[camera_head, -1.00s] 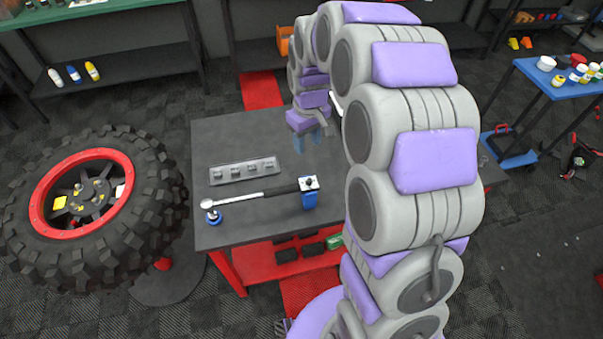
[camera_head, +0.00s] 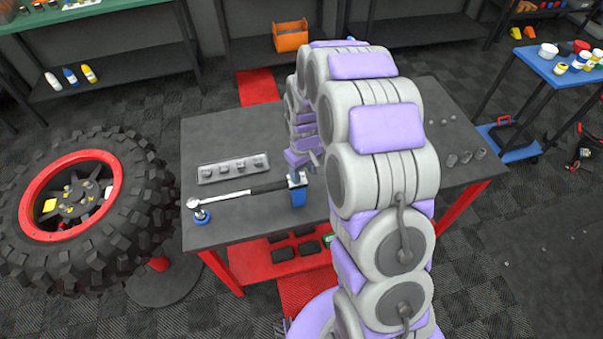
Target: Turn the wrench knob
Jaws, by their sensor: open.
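The torque wrench (camera_head: 236,195) lies across the grey workbench top, with its silver ratchet head at the left on a small blue support and its black handle to the right. Its handle end with the knob (camera_head: 297,182) rests on a taller blue stand (camera_head: 298,198). My gripper (camera_head: 303,170) is open, pointing down just above the knob end. Its fingers overlap the knob in the picture, so I cannot tell whether they touch it. My arm covers the bench to the right of the gripper.
A grey tray (camera_head: 203,181) of sockets lies behind the wrench. Loose sockets (camera_head: 467,158) sit at the bench's right side. A large tyre (camera_head: 140,190) stands left of the bench. The bench top (camera_head: 215,130) is clear behind the tray.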

